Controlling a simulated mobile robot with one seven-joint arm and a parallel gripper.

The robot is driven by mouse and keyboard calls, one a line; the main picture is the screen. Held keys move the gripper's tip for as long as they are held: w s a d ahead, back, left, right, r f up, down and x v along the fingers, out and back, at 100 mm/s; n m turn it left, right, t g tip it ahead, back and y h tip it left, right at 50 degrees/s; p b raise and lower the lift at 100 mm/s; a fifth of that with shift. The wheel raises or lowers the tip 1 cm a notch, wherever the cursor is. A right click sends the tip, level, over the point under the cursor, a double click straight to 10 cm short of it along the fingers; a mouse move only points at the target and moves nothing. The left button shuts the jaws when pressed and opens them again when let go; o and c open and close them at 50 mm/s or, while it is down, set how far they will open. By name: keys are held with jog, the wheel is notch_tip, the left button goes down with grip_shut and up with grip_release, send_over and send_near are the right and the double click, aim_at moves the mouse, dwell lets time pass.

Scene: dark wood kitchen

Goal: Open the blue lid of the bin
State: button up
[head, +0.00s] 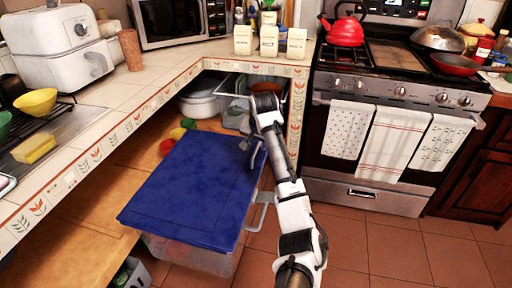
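The bin (190,256) is a translucent box standing low beneath the counter, with a light handle (262,212) on its right side. Its flat blue lid (190,190) covers the top, and most of the bin is hidden under it. I cannot tell whether the lid's far edge is slightly raised. My gripper (250,152) is at the lid's far right corner, over or against its edge. Whether it touches the lid, and how its fingers are set, is too small to tell.
The tiled counter edge (105,145) runs along the left and back. Behind the lid are a white pot (199,102), a clear container (232,112) and small coloured items (177,134). The stove (390,140) stands at right. The tiled floor (390,245) at front right is clear.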

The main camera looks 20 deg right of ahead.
aim_at(256, 150)
jog(key=shift+x, duration=1.9)
grip_shut()
